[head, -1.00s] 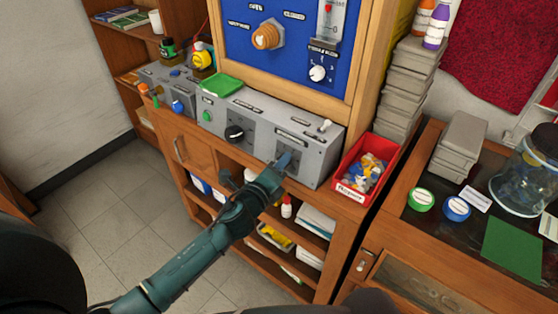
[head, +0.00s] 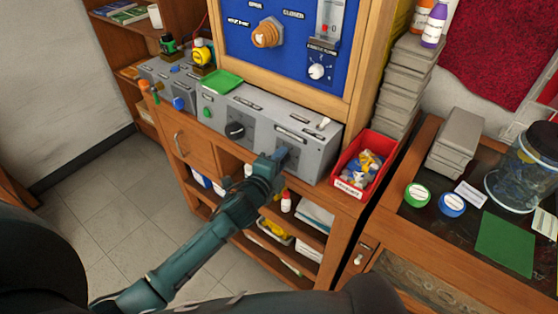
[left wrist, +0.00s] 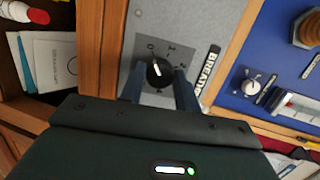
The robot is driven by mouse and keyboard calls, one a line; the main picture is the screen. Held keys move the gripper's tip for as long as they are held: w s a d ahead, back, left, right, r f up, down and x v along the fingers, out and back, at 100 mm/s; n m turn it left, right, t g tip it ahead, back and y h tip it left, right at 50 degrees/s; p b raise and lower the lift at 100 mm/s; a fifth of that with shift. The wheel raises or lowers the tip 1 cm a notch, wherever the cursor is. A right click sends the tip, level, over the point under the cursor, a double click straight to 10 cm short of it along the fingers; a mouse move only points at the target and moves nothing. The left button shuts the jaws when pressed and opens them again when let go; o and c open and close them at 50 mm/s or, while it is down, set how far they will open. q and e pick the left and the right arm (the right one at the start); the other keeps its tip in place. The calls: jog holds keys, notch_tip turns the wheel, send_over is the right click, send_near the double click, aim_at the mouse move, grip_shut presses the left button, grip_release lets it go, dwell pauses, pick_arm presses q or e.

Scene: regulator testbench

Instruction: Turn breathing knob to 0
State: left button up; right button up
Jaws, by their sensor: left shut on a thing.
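The breathing knob (left wrist: 158,72) is black with a white pointer line and sits on a grey panel inside a ring of printed numerals. In the left wrist view the pointer line aims toward the upper edge of the picture, near the 0; the exact reading is hard to tell. My left gripper (left wrist: 160,88) has one finger on each side of the knob and is shut on it. In the head view my left gripper (head: 279,158) reaches the front of the grey control box (head: 262,128) and hides the knob. My right gripper is not in view.
Another black knob (head: 235,130) and a toggle switch (head: 323,123) are on the same box. A green tray (head: 223,82) lies on top. A red bin (head: 361,165) stands close to the right. A blue panel (head: 284,62) rises behind. Shelves are below.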

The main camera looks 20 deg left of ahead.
pick_arm(q)
jog(key=o, duration=1)
jog(key=b+v, duration=0.1)
jog(key=v, duration=1.2)
jog(key=shift+s, duration=0.1)
jog(key=shift+f, duration=0.1)
jog(key=s+f+n+g, duration=0.1)
jog(key=s+f+n, duration=0.3)
jog(key=f+n, duration=0.1)
jog(key=s+d+f+n+g, duration=0.1)
jog(key=s+f+n+g, duration=0.1)
jog(key=s+f+n, duration=0.2)
jog(key=s+d+f+n+g, duration=0.1)
jog(key=s+f+n+g, duration=0.1)
jog(key=s+f+n, duration=0.3)
jog(key=shift+d+f+n+h, duration=0.15)
jog(key=shift+f+n, duration=0.25)
jog(key=shift+n, duration=0.35)
jog(key=shift+d+f+n+h, duration=0.15)
jog(key=shift+f+n, duration=0.3)
jog(key=shift+n, duration=0.3)
